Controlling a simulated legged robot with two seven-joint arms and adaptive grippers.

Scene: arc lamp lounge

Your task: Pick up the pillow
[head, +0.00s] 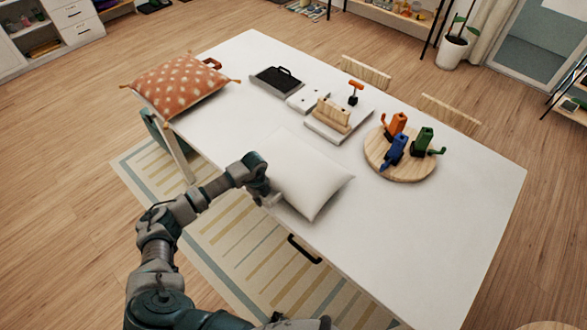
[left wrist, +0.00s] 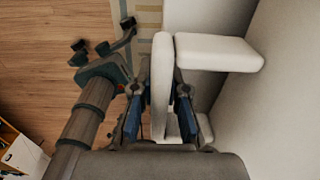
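A plain white pillow (head: 308,177) lies flat on the white table (head: 455,225), near its front edge. An orange pillow (head: 180,82) with pale spots and corner tassels lies at the table's far left corner. My left gripper (head: 268,193) is at the left edge of the white pillow, over the table's front edge. In the left wrist view, my left gripper (left wrist: 162,115) has a pale slab between its dark fingers; whether it is held, or is part of the gripper, is unclear. A broad white surface fills the right side there.
A round wooden board (head: 400,170) with orange, blue and green figures stands right of the white pillow. A wooden block on a white base (head: 335,125) and a black tray (head: 277,80) sit behind it. The table's right end is clear.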

